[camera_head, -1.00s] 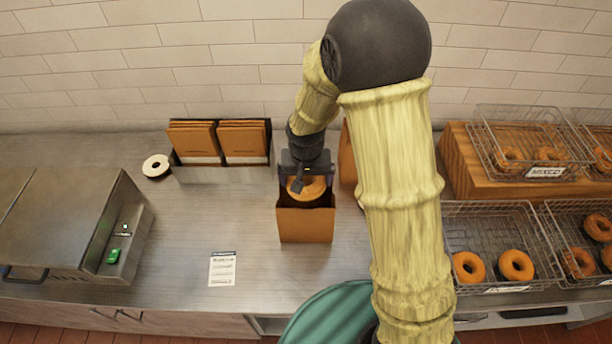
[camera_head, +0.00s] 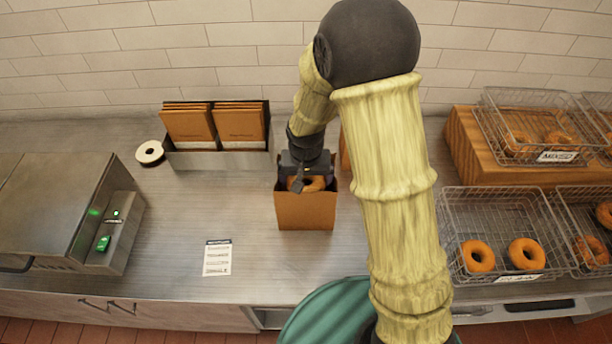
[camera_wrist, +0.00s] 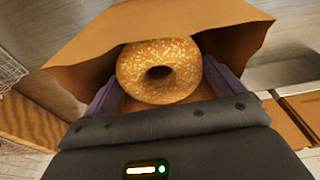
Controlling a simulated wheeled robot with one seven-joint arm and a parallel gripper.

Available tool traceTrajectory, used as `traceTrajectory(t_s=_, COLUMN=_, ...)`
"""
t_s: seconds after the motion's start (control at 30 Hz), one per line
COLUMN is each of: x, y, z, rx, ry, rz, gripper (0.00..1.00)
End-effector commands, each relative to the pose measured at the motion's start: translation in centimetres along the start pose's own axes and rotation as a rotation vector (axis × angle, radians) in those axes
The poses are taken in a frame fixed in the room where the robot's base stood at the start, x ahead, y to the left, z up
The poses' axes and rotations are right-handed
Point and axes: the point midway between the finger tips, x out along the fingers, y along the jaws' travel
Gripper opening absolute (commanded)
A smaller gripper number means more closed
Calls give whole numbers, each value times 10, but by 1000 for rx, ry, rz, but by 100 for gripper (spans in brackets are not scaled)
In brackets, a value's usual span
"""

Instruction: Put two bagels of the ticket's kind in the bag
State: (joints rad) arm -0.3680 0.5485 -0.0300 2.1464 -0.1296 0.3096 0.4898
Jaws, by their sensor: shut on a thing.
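The open brown paper bag (camera_head: 306,212) stands upright on the counter, and it also shows in the wrist view (camera_wrist: 236,38). My gripper (camera_head: 304,180) points down into the bag's mouth, shut on a bagel (camera_head: 314,184). In the wrist view this bagel (camera_wrist: 180,82) is golden with pale, seed-like specks and sits between the bag walls. The bag's bottom is hidden, so I cannot tell what else lies inside. The ticket (camera_head: 217,257) lies on the counter left of the bag; its print is too small to read.
Wire baskets of bagels stand at the right; a front basket (camera_head: 500,208) holds two plain-looking bagels, and a raised one is labelled MIXED (camera_head: 558,156). A rack of folded bags (camera_head: 218,160) and a white roll (camera_head: 150,152) stand behind. A metal machine (camera_head: 60,205) is at left.

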Motion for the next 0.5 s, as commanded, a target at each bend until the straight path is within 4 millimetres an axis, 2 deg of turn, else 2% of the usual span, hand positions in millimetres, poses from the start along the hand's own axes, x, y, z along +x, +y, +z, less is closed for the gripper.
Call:
traceTrajectory(t_s=0.2, x=19, y=0, z=3, rx=0, ry=-1, rz=1, gripper=69)
traceTrajectory(t_s=0.5, x=36, y=0, z=6, rx=0, ry=-1, rz=1, gripper=69)
